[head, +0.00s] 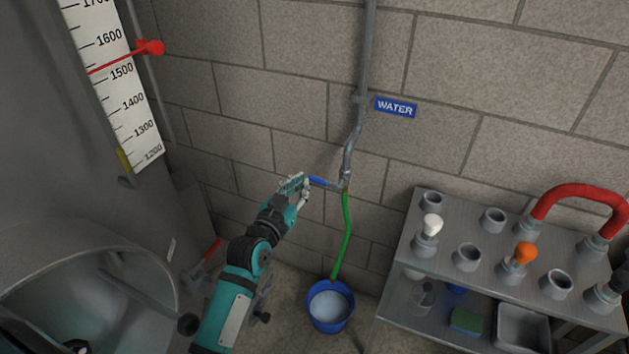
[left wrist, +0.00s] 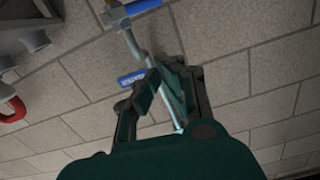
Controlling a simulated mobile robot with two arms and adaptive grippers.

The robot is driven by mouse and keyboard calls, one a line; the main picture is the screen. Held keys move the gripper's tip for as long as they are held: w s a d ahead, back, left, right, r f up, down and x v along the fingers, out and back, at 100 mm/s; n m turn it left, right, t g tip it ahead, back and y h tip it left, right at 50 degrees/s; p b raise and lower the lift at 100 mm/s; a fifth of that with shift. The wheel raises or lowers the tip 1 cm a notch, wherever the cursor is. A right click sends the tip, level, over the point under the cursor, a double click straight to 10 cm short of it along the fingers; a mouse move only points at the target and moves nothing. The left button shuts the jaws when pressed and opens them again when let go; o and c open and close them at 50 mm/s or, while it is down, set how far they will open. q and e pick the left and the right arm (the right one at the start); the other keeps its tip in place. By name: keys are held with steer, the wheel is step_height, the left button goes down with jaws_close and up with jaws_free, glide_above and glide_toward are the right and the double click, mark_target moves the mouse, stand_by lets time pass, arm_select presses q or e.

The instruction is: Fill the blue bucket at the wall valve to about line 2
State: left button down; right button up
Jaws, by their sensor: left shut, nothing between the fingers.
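The blue bucket (head: 313,321) stands on the floor by the wall, with a pale, water-like surface inside. I cannot read any lines in it. A green hose (head: 347,235) runs from the wall valve (head: 345,184) down to the bucket. The valve's blue lever (head: 318,181) points sideways to the left, across the pipe. My left gripper (head: 305,187) is shut and empty, close to the lever's free end; I cannot tell if they touch. In the left wrist view the lever (left wrist: 142,6) shows at the top, beyond the fingers (left wrist: 162,72). My right gripper is not in view.
A blue WATER sign (head: 396,108) is on the wall beside the pipe. A metal rack (head: 447,264) with stubs and a red hose (head: 575,195) stands to the right. A large steel tank (head: 60,180) with a scale (head: 110,80) stands to the left.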

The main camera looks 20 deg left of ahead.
arm_select(q)
glide_above(313, 180)
steer(key=s+d, duration=0.2)
steer(key=shift+w+a+f+b, duration=0.1)
steer(key=shift+a+f+b, duration=0.1)
steer(key=shift+f, duration=0.9)
steer(key=shift+w+a+f+b, duration=0.1)
steer(key=shift+a+f, duration=0.1)
steer(key=shift+f, duration=0.9)
steer(key=shift+a+f+n+b, duration=0.2)
steer(key=shift+f+n+b, duration=0.4)
steer(key=shift+f, duration=0.15)
steer(key=shift+f, duration=0.1)
